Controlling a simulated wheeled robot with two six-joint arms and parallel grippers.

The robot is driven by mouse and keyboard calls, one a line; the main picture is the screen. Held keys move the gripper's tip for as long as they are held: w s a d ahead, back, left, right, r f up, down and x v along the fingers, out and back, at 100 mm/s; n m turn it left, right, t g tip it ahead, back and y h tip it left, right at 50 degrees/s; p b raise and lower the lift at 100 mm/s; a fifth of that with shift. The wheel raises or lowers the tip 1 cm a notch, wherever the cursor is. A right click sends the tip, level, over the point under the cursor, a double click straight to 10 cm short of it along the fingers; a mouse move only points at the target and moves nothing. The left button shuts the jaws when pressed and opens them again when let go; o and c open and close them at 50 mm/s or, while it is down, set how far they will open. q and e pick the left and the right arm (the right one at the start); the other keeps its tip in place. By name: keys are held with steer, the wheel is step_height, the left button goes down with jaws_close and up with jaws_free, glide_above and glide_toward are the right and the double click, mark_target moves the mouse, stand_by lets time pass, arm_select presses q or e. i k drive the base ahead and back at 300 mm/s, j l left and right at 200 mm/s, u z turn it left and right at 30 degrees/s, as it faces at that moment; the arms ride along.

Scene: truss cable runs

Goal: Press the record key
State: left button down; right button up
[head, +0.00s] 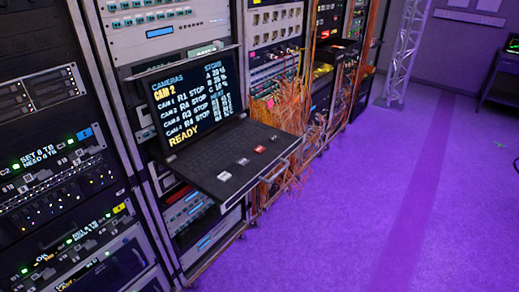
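A dark keyboard tray (213,157) sticks out from the rack in the head view, left of centre. I cannot read any labels, so I cannot tell which is the record key. Above the tray a screen (190,105) shows "CAMERAS", "CAM 2" in yellow, several camera lines with "STOP", a "STORE" column and "READY". Neither of my grippers is in view.
Equipment racks (60,190) line the left side and run back. Orange cables (292,125) hang in tangles just right of the tray. A silver truss (405,50) stands at the back, and a dark table (502,85) at the far right. The purple floor (350,220) is clear.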

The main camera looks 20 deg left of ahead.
mark_target(260, 149)
steer(key=i+l+u, duration=0.1)
steer(key=u, duration=0.25)
steer(key=l+u, duration=0.2)
steer(key=u, duration=0.15)
steer(key=i+l+u, duration=0.1)
steer(key=l, duration=0.4)
steer(key=i+l+u, duration=0.1)
steer(key=l, duration=0.4)
steer(key=i+l+u, duration=0.1)
steer(key=i+l, duration=0.15)
steer(key=l, duration=0.25)
steer(key=i+l+u, duration=0.1)
steer(key=l, duration=0.4)
steer(key=i+l+u, duration=0.1)
steer(key=l, duration=0.4)
